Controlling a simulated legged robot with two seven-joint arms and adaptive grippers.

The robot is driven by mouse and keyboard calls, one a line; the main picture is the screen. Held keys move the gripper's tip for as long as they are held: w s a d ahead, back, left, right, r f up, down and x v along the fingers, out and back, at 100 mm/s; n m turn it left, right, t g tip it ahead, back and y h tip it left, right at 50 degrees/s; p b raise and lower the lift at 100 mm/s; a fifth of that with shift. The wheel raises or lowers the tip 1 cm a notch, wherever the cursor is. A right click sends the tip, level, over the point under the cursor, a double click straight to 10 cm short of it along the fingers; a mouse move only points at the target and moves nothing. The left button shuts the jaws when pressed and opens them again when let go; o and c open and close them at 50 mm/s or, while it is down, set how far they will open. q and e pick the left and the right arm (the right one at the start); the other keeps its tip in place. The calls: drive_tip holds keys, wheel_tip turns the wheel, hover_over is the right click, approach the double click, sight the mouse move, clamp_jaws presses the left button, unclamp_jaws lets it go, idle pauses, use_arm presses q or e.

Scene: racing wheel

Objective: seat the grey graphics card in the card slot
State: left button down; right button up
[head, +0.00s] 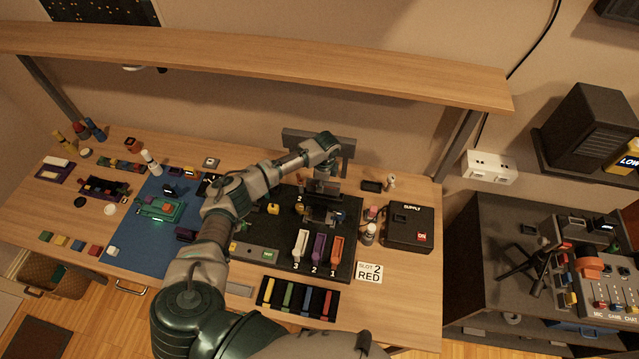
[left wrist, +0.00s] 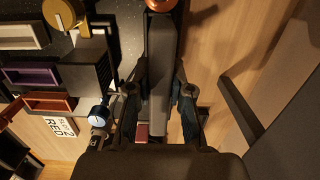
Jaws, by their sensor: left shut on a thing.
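My left gripper (left wrist: 160,98) is shut on a long grey bar, which looks like the grey graphics card (left wrist: 161,60); its two dark fingers lie on either side of it in the left wrist view. In the head view a grey bar (head: 296,138) shows behind my left wrist, above the back of the black board. The left gripper (head: 328,172) is there, small and partly covered by my wrist. The card slot cannot be clearly picked out among the dark parts on the black board (head: 268,278). My right gripper is not in view.
White, purple and orange trays (head: 318,248) stand on the board, numbered 3, 2 and 1. A sign (head: 369,273) reads "SLOT 2 RED". The black supply box (head: 408,228) and small bottles stand to the right. A wooden shelf (head: 250,62) runs above the table.

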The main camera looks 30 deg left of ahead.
use_arm(q)
drive_tip(key=shift+d+r, duration=0.1)
drive_tip(key=shift+d, duration=0.25)
drive_tip(key=shift+d+r+p, duration=0.1)
drive_tip(key=shift+d+p, duration=0.2)
drive_tip(key=shift+p, duration=0.1)
drive_tip(key=shift+a, duration=0.35)
drive_tip(key=shift+d, duration=0.1)
drive_tip(key=shift+d+p, duration=0.3)
drive_tip(key=shift+p, duration=0.05)
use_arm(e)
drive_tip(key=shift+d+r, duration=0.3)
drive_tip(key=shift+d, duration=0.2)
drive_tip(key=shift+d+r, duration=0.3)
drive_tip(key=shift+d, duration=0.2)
use_arm(q)
drive_tip(key=shift+a+f, duration=0.15)
drive_tip(key=shift+f, duration=0.25)
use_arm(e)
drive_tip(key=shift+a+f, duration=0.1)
use_arm(q)
drive_tip(key=shift+f+b, duration=0.25)
drive_tip(key=shift+b, duration=0.1)
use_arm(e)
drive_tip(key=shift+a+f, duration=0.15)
